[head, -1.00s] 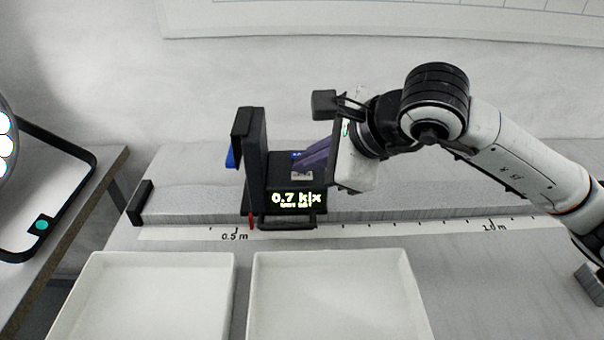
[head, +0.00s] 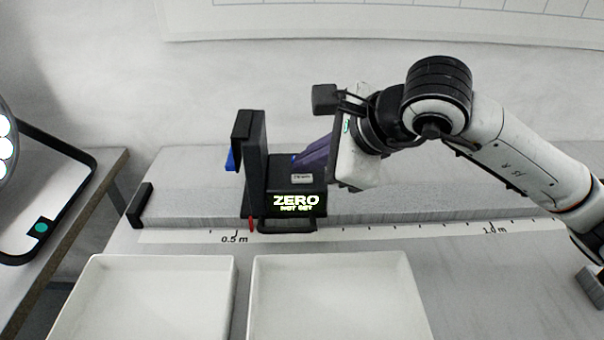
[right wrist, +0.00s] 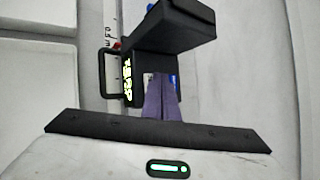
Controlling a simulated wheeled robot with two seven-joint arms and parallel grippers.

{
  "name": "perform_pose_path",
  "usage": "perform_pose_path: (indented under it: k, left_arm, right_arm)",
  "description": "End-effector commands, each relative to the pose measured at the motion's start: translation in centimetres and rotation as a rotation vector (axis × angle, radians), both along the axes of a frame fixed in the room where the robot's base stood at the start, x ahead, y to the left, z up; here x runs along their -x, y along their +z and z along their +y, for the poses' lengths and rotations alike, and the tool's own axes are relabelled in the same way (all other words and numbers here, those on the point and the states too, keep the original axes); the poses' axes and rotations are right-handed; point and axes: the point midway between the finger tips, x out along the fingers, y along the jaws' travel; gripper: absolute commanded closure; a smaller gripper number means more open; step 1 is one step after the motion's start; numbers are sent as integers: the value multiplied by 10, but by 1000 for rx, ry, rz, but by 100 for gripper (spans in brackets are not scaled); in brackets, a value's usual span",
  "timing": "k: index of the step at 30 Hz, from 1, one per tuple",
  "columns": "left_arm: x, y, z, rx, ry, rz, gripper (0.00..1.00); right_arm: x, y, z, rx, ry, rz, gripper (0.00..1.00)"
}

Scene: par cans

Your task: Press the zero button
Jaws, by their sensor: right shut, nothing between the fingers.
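The black meter (head: 282,222) stands on the rail, with a lit display (head: 296,203) reading "ZERO" above a smaller line that looks like "NOT SET". Its top carries a small pale label (head: 302,179) and a blue patch (head: 294,158), which may be the button; the fingers partly cover this area. My right gripper (head: 298,166) is shut and empty, its purple fingers reaching down-left to the meter's top. In the right wrist view the fingertips (right wrist: 160,77) overlap the meter's top beside blue (right wrist: 174,82). Contact cannot be told. My left gripper is not in view.
A tall black upright (head: 255,160) rises at the meter's left. A ruler strip (head: 400,232) runs along the rail's front. Two white trays (head: 150,258) (head: 330,256) lie in front. A black end stop (head: 139,203) is at the rail's left end.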

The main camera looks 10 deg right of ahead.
Motion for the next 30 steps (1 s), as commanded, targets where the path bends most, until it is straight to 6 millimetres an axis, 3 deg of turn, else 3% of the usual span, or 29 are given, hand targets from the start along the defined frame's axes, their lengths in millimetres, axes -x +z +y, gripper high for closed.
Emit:
perform_pose_path:
  k: [14, 30]
  left_arm:
    - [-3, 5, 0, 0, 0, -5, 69]
    - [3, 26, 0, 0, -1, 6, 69]
  right_arm:
    - [0, 8, 0, -1, 0, -1, 100]
    - [0, 55, 1, -1, 1, -2, 100]
